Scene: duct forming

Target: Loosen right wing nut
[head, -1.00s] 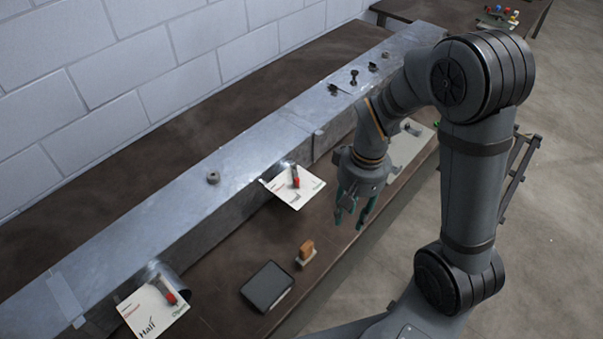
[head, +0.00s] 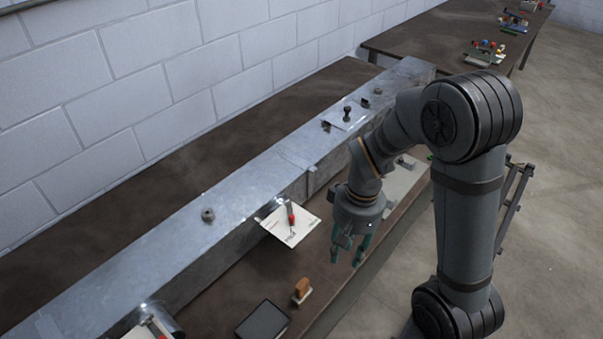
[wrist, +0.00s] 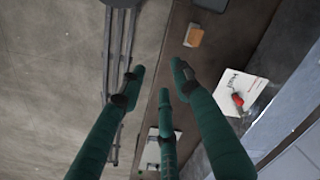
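A long grey metal duct (head: 230,190) lies on the brown bench along the wall. Several small dark fittings stand on its top: one round knob (head: 208,215) at the near part, and towards the far end a dark fitting (head: 326,126), an upright black one (head: 346,114) on a small plate, and two more (head: 364,103) (head: 378,91). They are too small to tell which is the right wing nut. My gripper (head: 349,254) hangs, fingers down, beside the duct near the bench's front edge. In the wrist view its green fingers (wrist: 160,75) are spread and empty, touching nothing.
A white card (head: 277,228) with a red-tipped tool (head: 290,212) is by the duct's side. A brown block (head: 302,288) and a dark box (head: 262,322) sit on the bench. A second bench (head: 430,35) with coloured items stands behind.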

